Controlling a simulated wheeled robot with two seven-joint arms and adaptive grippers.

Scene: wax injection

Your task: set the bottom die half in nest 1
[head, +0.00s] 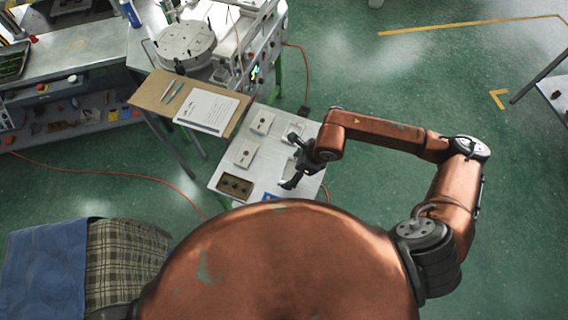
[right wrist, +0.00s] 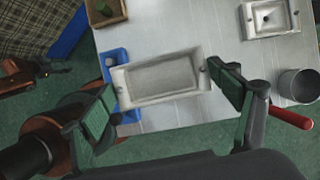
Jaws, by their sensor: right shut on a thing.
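In the right wrist view the bottom die half (right wrist: 163,98) is a pale grey rectangular block with a hollow cavity facing up. My right gripper (right wrist: 163,103) is shut on it, with a green finger pad at each short end. In the head view my right gripper (head: 291,162) is over the right side of the white table (head: 218,172) and mostly hides the block. My left gripper (right wrist: 52,70) shows small and dark at the left of the right wrist view, away from the block; its jaws are unclear. I see no label marking nest 1.
Pale die plates (head: 262,122) (head: 245,154) lie on the table. A brown tray (head: 221,190) with green pieces and a blue holder (right wrist: 108,60) stand near its front edge. A metal cup (right wrist: 298,86) is at the right. A machine with a round plate (head: 186,42) stands behind.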

